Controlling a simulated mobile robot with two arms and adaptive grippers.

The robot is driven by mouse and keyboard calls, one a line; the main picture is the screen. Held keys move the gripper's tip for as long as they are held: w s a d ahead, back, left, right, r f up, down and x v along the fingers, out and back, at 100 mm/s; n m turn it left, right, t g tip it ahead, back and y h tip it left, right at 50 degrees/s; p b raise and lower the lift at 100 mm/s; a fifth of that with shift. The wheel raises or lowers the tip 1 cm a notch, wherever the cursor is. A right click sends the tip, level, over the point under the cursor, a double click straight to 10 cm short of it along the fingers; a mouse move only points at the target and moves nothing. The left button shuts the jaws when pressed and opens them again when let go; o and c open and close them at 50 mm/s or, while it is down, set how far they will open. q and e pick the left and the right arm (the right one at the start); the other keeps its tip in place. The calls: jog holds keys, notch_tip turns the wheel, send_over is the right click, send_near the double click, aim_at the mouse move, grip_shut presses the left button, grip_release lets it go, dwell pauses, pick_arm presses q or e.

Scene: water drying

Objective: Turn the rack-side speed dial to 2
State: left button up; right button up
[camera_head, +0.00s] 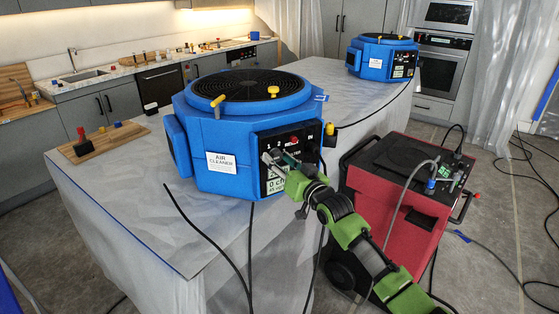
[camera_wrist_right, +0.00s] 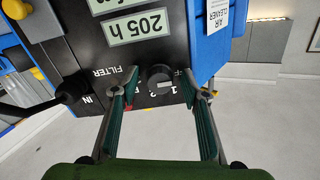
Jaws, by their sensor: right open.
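The near blue air cleaner (camera_head: 235,110) stands on the covered island, with a black control panel on its right-facing side. My right gripper (camera_head: 274,160) is at this panel. In the right wrist view the panel is upside down, and a round black speed dial (camera_wrist_right: 160,78) sits between the open fingertips of the right gripper (camera_wrist_right: 160,86). Digits and part of "OFF" show around the dial, partly covered by the fingers. I cannot tell whether the fingers touch the dial, or which digit it points to. My left gripper is in neither view.
A second blue air cleaner (camera_head: 382,57) stands at the island's far end. A red wheeled machine (camera_head: 398,195) with hoses is right of the island, close to my right arm. A wooden board (camera_head: 104,141) lies at the island's left end. Dark cables hang down the island's side.

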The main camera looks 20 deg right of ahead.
jog(key=c, duration=1.1)
jog(key=shift+m, duration=0.3)
jog(key=m+p, duration=0.1)
jog(key=m, duration=0.4)
jog(key=shift+a, duration=0.15)
jog(key=m+p, duration=0.1)
jog(key=m, duration=0.4)
jog(key=shift+r+m+p, duration=0.15)
jog(key=shift+m+p, duration=0.15)
jog(key=shift+m, duration=0.1)
jog(key=m+p, duration=0.2)
jog(key=m, duration=0.4)
jog(key=shift+r, duration=0.2)
jog(key=m+p, duration=0.2)
jog(key=m, duration=0.2)
jog(key=shift+m+p, duration=0.35)
jog(key=shift+m, duration=0.75)
